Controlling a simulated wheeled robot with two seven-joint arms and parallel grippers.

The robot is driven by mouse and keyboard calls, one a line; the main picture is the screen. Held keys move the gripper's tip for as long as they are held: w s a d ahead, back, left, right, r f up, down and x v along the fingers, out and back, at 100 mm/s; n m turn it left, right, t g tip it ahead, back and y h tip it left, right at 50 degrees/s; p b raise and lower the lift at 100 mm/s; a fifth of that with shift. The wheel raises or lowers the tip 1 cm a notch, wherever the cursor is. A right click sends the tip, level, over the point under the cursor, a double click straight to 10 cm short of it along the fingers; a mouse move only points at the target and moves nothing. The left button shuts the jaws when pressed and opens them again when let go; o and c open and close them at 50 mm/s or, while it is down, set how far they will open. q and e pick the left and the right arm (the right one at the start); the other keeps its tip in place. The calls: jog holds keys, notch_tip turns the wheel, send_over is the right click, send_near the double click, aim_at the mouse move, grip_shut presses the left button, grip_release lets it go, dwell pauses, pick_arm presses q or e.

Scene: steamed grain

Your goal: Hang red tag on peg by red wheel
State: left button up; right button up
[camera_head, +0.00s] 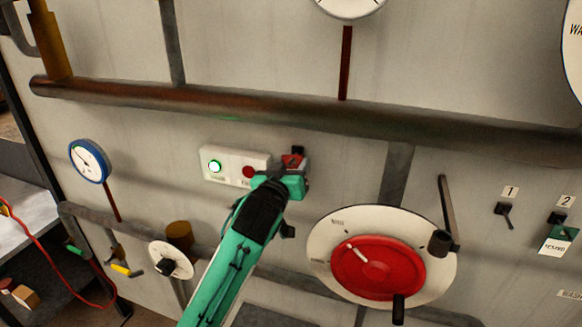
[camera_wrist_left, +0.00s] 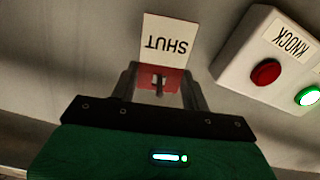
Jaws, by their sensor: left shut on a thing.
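The red tag (camera_wrist_left: 148,77) has a white part lettered SHUT, upside down in the left wrist view. It also shows as a small red patch (camera_head: 293,160) in the head view, up against the panel. My left gripper (camera_wrist_left: 160,88) is shut on its red part. A small dark piece shows at the red part between the fingers; I cannot tell whether it is a peg through the tag. In the head view the gripper (camera_head: 292,170) is above and left of the red wheel (camera_head: 378,268), which sits on a white dial. My right gripper is out of view.
A white box with a lit green button (camera_head: 215,166) and a red button (camera_head: 249,172) is just left of the gripper. A rusty pipe (camera_head: 230,103) crosses above. At right are switch 1 (camera_head: 505,208) and a TESTED tag (camera_head: 558,240).

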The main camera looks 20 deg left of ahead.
pick_arm(q)
jog(key=o, duration=1.1)
jog(key=shift+c, duration=0.2)
